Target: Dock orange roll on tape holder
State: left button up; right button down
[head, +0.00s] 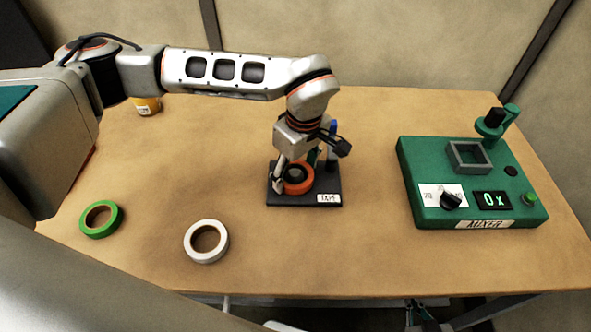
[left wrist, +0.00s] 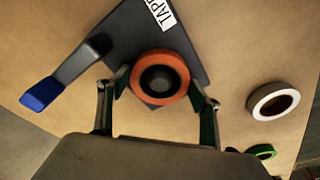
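The orange roll (head: 299,179) is at the dark tape holder (head: 318,199), around its black hub; the left wrist view shows the roll (left wrist: 140,82) with the dark hub (left wrist: 158,79) in its hole. I cannot tell whether the roll rests fully on the plate. My left gripper (head: 297,172) reaches down over the holder, with one finger on each side of the roll. In the left wrist view, the fingertips of this gripper (left wrist: 159,82) lie against the roll's opposite edges. My right gripper is not in view.
A white roll (head: 191,240) and a green roll (head: 87,228) lie flat at the front left. A blue-tipped lever (left wrist: 70,75) stands beside the holder. A green mixer (head: 425,206) stands at the right.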

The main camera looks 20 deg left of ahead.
pick_arm(q)
jog(key=shift+s+d+r+p, duration=0.15)
jog(key=shift+r+p, duration=0.75)
jog(key=shift+r, duration=0.55)
jog(key=shift+d+r+p, duration=0.1)
jog(key=shift+r+p, duration=0.55)
jog(key=shift+r, duration=0.5)
jog(key=shift+s+d+r+p, duration=0.15)
jog(key=shift+r+p, duration=0.3)
jog(key=shift+r, duration=1)
notch_tip(320, 180, up, 3)
jog(key=shift+d+f, duration=0.1)
jog(key=shift+d, duration=0.05)
jog(key=shift+s, duration=0.1)
